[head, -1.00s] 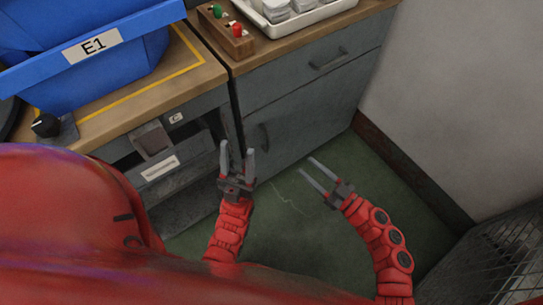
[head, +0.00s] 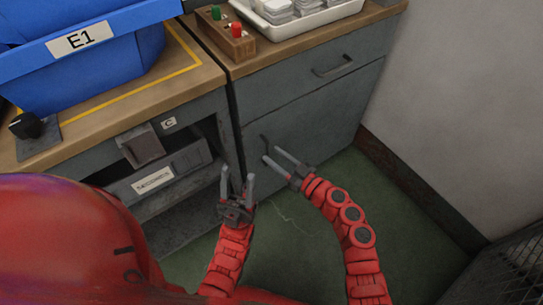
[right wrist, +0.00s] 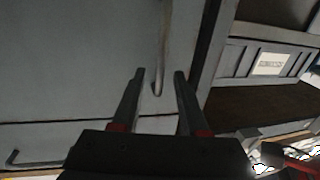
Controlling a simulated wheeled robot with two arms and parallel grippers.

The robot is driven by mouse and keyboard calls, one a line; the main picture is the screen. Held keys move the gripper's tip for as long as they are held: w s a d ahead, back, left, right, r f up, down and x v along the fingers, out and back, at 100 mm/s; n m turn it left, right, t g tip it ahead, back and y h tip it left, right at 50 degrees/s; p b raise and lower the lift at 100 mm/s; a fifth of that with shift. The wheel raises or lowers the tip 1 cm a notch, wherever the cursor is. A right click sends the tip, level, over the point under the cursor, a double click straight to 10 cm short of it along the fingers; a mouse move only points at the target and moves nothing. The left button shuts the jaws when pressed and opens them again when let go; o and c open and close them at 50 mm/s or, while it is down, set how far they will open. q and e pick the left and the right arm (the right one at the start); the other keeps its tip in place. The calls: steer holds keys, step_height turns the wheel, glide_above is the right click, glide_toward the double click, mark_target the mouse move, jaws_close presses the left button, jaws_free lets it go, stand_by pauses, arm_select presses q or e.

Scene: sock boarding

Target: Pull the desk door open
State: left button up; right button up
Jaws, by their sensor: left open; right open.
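The grey desk door (head: 318,118) is shut, below a drawer on the right part of the desk. Its dark handle (head: 264,139) is near the door's left edge; in the right wrist view the handle (right wrist: 160,50) is a thin upright bar. My right gripper (head: 272,154) is open and empty, its fingertips close to the handle. In the right wrist view the handle's end lies between the fingertips (right wrist: 160,72); I cannot tell whether they touch it. My left gripper (head: 238,173) is open and empty, in front of the desk's left part, left of the door.
The drawer (head: 300,88) above the door is shut and has its own handle (head: 332,66). An open shelf bay (head: 195,205) is at left. A wall (head: 450,110) stands at right, with a wire mesh thing (head: 505,270) at lower right. Green floor (head: 300,225) is clear.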

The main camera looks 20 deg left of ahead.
steer(key=shift+x, duration=1)
steer(key=shift+c, duration=0.3)
jaws_close()
stand_by(0.5)
